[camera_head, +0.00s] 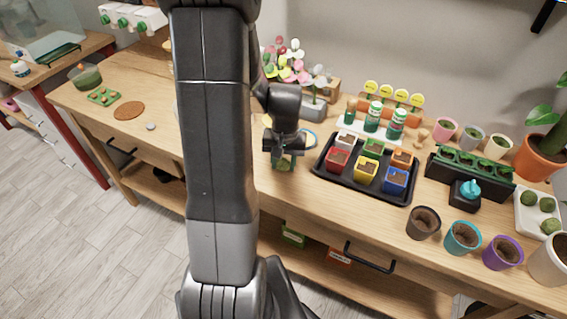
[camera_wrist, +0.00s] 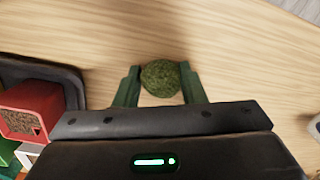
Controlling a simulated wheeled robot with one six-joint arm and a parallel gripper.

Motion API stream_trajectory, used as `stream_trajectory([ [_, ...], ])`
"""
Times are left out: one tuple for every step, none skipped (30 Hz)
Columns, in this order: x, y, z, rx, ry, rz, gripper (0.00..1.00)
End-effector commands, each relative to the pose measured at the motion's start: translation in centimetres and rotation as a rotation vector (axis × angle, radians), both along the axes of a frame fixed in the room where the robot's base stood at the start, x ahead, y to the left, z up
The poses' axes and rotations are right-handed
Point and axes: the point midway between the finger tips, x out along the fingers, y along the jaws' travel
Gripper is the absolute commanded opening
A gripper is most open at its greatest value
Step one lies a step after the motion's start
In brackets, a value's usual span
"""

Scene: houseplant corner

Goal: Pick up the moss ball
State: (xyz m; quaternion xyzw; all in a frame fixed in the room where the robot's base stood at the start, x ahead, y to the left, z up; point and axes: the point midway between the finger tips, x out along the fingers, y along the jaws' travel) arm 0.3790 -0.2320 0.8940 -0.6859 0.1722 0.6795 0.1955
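The moss ball (camera_wrist: 161,78) is a round, rough green ball, seen in the wrist view between the two green fingers of my gripper (camera_wrist: 160,86). Both fingers lie against its sides with no clear gap, so my gripper looks shut on it. Pale wood shows behind the ball. I cannot tell whether it is resting on the wood or lifted. In the head view my gripper (camera_head: 283,162) is over the bench, left of the black tray, and the ball cannot be made out clearly there.
The black tray (camera_head: 318,168) with several coloured pots is close to the right of my gripper.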

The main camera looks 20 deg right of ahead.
Motion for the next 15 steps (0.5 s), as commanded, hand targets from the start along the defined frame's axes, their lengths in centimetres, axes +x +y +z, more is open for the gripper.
stream_trajectory([
  [-0.01, -0.01, 0.01, 0.0, 0.0, 0.0, 0.21],
  [-0.01, -0.01, 0.01, 0.0, 0.0, 0.0, 0.15],
  [-0.01, -0.01, 0.01, 0.0, 0.0, 0.0, 0.15],
  [-0.01, -0.01, 0.01, 0.0, 0.0, 0.0, 0.15],
  [-0.01, -0.01, 0.01, 0.0, 0.0, 0.0, 0.15],
  [-0.01, -0.01, 0.02, 0.0, 0.0, 0.0, 0.15],
  [-0.01, -0.01, 0.02, 0.0, 0.0, 0.0, 0.15],
  [-0.01, -0.01, 0.02, 0.0, 0.0, 0.0, 0.15],
  [-0.01, -0.01, 0.02, 0.0, 0.0, 0.0, 0.15],
  [-0.01, -0.01, 0.02, 0.0, 0.0, 0.0, 0.15],
  [-0.01, -0.01, 0.03, 0.0, 0.0, 0.0, 0.15],
  [0.01, -0.01, 0.09, 0.0, 0.0, 0.0, 0.15],
  [0.01, -0.02, 0.19, -0.001, -0.001, 0.0, 0.15],
  [0.03, -0.02, 0.34, -0.001, -0.001, 0.0, 0.15],
  [0.03, -0.02, 0.64, -0.001, -0.001, 0.0, 0.15],
])
